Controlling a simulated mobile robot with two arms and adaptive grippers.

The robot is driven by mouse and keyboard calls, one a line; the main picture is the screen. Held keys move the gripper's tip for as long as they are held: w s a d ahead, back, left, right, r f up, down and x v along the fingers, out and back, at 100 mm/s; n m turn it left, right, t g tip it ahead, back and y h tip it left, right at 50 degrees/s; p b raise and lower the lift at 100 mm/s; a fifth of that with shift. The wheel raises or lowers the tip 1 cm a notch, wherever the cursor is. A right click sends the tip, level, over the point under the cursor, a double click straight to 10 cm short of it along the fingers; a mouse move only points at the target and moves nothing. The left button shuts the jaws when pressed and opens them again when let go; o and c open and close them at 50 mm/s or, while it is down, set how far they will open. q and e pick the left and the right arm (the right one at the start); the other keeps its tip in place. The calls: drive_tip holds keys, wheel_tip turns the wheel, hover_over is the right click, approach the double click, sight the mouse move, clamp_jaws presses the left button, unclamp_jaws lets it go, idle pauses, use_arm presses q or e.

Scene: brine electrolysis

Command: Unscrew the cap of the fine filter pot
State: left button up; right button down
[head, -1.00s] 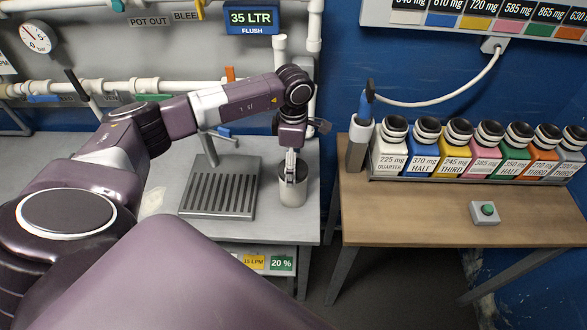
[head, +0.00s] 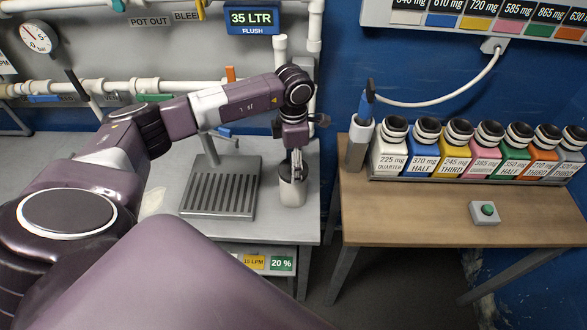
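I cannot make out a pot marked as the fine filter pot, nor its cap. A "POT OUT" label (head: 150,21) is on the wall panel among white pipes. The cup looks slightly tilted. My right gripper is out of view.
A slotted drain tray (head: 247,208) lies left of the cup. The wooden table (head: 400,215) at right holds several coloured capped bottles (head: 460,150), a probe in a grey holder (head: 358,150) and a green button box (head: 485,212). Its front is mostly clear.

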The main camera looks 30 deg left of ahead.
use_arm(q)
drive_tip(key=shift+n, duration=1.2)
drive_tip(key=n, duration=0.2)
drive_tip(key=shift+n, duration=0.4)
drive_tip(key=n, duration=0.2)
drive_tip(key=shift+n, duration=0.4)
drive_tip(key=n+p, duration=0.1)
drive_tip(key=n, duration=0.2)
drive_tip(key=shift+r, duration=0.1)
drive_tip(key=shift+n, duration=1.5)
